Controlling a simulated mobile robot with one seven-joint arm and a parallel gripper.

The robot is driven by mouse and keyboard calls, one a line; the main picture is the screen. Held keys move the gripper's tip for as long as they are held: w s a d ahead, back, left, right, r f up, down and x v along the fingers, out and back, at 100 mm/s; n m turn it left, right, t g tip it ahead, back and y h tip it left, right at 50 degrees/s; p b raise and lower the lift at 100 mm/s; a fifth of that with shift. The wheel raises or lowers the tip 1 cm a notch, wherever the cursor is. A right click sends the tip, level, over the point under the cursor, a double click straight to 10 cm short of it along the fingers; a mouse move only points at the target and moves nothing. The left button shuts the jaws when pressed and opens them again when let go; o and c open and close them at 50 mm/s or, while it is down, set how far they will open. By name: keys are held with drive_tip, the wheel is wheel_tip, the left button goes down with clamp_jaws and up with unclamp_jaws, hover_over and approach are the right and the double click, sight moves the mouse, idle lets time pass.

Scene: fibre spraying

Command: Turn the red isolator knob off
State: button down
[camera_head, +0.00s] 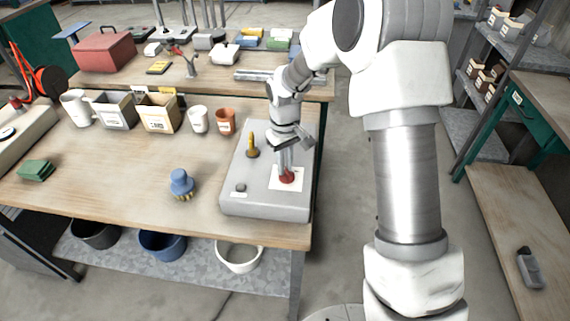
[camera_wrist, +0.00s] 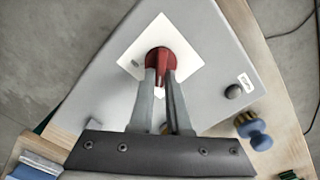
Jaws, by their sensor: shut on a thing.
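The red isolator knob (camera_head: 287,175) sits on a white square plate (camera_head: 277,184) on top of a grey control box (camera_head: 262,207). It also shows in the wrist view (camera_wrist: 158,58), near the middle of its white plate (camera_wrist: 133,47). My gripper (camera_head: 285,168) reaches down onto the knob from above. In the wrist view my gripper (camera_wrist: 161,74) has its two fingers on either side of the knob's raised grip and is shut on it. The fingers hide part of the knob.
A yellow lever (camera_head: 252,146) and a small dark button (camera_head: 240,187) are on the same box. A blue knob-like brush (camera_head: 181,183) stands on the wooden table left of the box. Cups (camera_head: 198,120) and bins (camera_head: 159,113) line the table's back.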

idle(0.3)
drive_tip(key=c, duration=0.9)
unclamp_jaws()
wheel_tip(320, 180, up, 18)
drive_tip(key=shift+f, duration=0.25)
drive_tip(key=s+d+r+m+t, duration=0.2)
drive_tip(key=s+d, duration=0.1)
drive_tip(key=s, duration=0.5)
drive_tip(key=s+d+r+m+t, duration=0.1)
drive_tip(key=s+d, duration=0.3)
drive_tip(key=s, duration=0.5)
drive_tip(key=s+d+r+m+t, duration=0.2)
drive_tip(key=s+d+r, duration=0.1)
drive_tip(key=s, duration=0.5)
drive_tip(key=shift+s+d+r+m+t, duration=0.1)
drive_tip(key=shift+s+d+m+t, duration=0.1)
drive_tip(key=shift+m+t, duration=0.15)
